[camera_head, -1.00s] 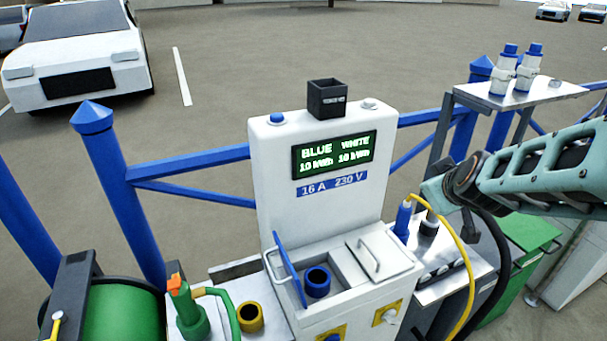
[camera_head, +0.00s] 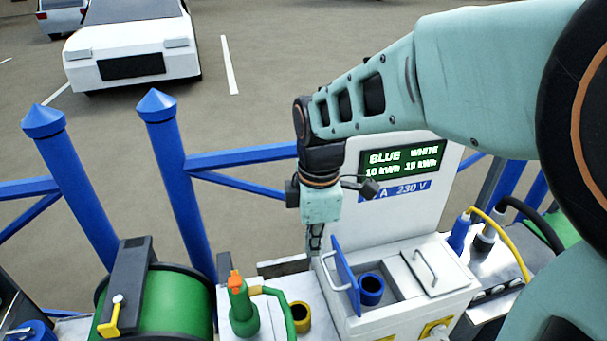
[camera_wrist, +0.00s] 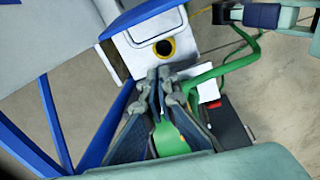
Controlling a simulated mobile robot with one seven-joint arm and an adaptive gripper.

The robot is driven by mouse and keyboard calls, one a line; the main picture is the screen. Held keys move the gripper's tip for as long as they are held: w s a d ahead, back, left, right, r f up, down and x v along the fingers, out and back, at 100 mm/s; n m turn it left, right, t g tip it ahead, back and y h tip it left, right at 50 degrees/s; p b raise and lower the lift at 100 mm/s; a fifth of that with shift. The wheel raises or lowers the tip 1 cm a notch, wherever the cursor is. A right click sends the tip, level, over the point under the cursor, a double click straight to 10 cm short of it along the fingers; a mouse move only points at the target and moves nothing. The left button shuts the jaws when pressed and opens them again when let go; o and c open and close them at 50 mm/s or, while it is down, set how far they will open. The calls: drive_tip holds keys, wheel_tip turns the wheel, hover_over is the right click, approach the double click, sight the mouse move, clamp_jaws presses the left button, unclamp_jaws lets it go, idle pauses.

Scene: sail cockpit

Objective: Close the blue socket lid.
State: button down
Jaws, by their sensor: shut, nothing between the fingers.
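The blue socket lid (camera_head: 347,275) stands open and nearly upright on the left side of its recess, with a pale handle (camera_head: 327,272) on its left face. The blue socket (camera_head: 371,289) is uncovered just to the right of it. My gripper (camera_head: 316,246) points down just left of and behind the lid's top edge; I cannot tell whether they touch. In the wrist view, its shut, empty fingers (camera_wrist: 164,76) point towards a yellow-rimmed ring (camera_wrist: 165,47).
A white lid (camera_head: 428,270) lies closed right of the blue socket. The display pedestal (camera_head: 400,222) rises behind. A green nozzle (camera_head: 241,308) and a yellow-rimmed ring (camera_head: 301,316) stand at the left. A green reel (camera_head: 170,305) and blue posts (camera_head: 178,160) are further left.

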wheel_tip(320, 180, down, 8)
drive_tip(key=s+d+n+g, duration=0.1)
drive_tip(key=d, duration=0.1)
drive_tip(key=shift+n+h, duration=0.4)
idle(0.4)
drive_tip(key=shift+r, duration=0.1)
